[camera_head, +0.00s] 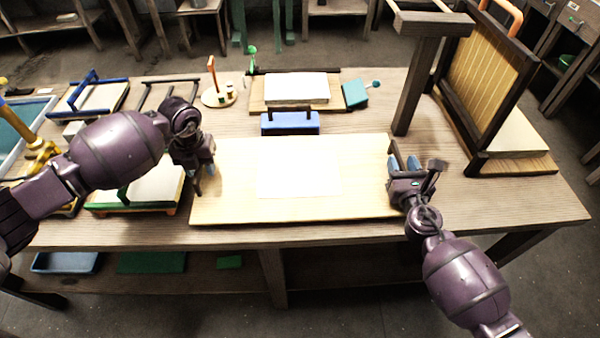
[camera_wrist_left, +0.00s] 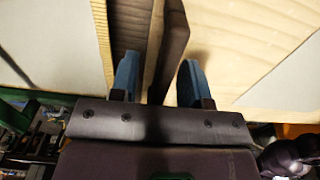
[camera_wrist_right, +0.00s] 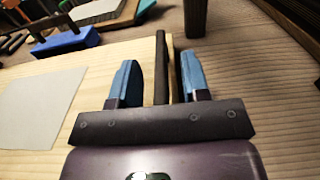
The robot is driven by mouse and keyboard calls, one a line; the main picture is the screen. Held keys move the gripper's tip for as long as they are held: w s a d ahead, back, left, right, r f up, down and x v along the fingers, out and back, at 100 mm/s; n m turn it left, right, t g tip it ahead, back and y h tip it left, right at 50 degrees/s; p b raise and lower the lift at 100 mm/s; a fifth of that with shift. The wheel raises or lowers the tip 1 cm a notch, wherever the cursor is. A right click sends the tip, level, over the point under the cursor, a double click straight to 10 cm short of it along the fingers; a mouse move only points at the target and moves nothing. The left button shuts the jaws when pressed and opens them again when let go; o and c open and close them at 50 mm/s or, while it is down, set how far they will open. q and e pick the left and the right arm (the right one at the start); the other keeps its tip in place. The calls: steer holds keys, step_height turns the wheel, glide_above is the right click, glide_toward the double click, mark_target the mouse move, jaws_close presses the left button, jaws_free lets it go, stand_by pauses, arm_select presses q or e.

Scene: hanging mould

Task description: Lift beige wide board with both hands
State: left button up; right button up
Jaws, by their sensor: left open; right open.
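The beige wide board (camera_head: 235,205) lies flat on the wooden table, with a pale sheet (camera_head: 298,167) on its middle. My left gripper (camera_head: 203,172) is at the board's left end. In the left wrist view its blue fingers (camera_wrist_left: 159,80) are open, on either side of a dark upright strip (camera_wrist_left: 172,45). My right gripper (camera_head: 404,165) is at the board's right end. In the right wrist view its fingers (camera_wrist_right: 158,82) are open, with a dark strip (camera_wrist_right: 161,65) at the board's edge between them. Whether any finger touches a strip I cannot tell.
A blue block (camera_head: 290,123) stands just behind the board. A dark post (camera_head: 415,85) and a tall framed screen (camera_head: 485,70) stand at the back right. A green-edged framed tray (camera_head: 150,190) lies close to the left. The table's front right is clear.

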arm_select(q)
jaws_close()
arm_select(e)
jaws_close()
arm_select(q)
steer(key=shift+r, duration=0.15)
arm_select(e)
steer(key=shift+r, duration=0.2)
